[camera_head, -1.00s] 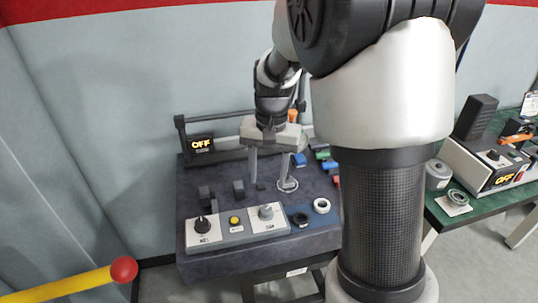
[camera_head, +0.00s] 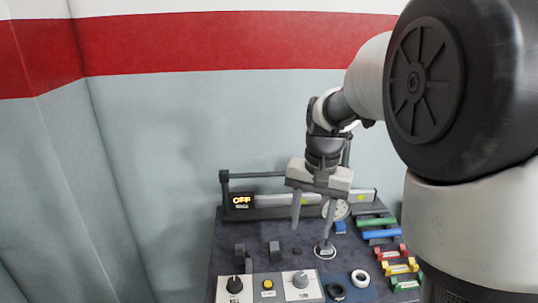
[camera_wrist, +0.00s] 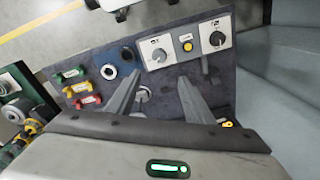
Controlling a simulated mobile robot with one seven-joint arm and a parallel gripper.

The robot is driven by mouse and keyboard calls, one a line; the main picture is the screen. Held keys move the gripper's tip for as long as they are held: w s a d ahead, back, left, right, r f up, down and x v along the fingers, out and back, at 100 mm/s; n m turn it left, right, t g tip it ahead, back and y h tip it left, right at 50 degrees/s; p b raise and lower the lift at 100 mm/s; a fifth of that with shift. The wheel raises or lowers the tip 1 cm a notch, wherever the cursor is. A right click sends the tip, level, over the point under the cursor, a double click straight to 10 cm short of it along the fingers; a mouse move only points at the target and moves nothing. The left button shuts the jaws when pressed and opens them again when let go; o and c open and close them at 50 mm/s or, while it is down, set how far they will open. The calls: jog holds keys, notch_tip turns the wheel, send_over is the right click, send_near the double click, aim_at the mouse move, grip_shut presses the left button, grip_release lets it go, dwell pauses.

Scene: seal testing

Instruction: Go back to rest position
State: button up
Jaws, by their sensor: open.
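My gripper (camera_head: 312,222) hangs over the dark grey test bench in the head view, its two fingers apart and pointing down. Nothing shows between the fingers. In the wrist view my gripper (camera_wrist: 158,98) also shows spread fingers above the bench. The dark bench top (camera_head: 258,268) lies below it. A small round metal piece (camera_head: 325,249) stands on the bench near the right fingertip; I cannot tell if they touch.
A control panel (camera_head: 268,290) with knobs and a yellow button lies at the bench front. Coloured blocks (camera_head: 400,268) and two rings (camera_head: 360,278) sit at right. The wall above is clear.

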jog(key=s+r+n+t+p, duration=0.5)
jog(key=s+r, duration=0.8)
jog(key=s, duration=0.5)
jog(key=shift+s+a+r+p, duration=0.15)
jog(key=shift+r+p, duration=0.1)
jog(key=shift+p, duration=0.1)
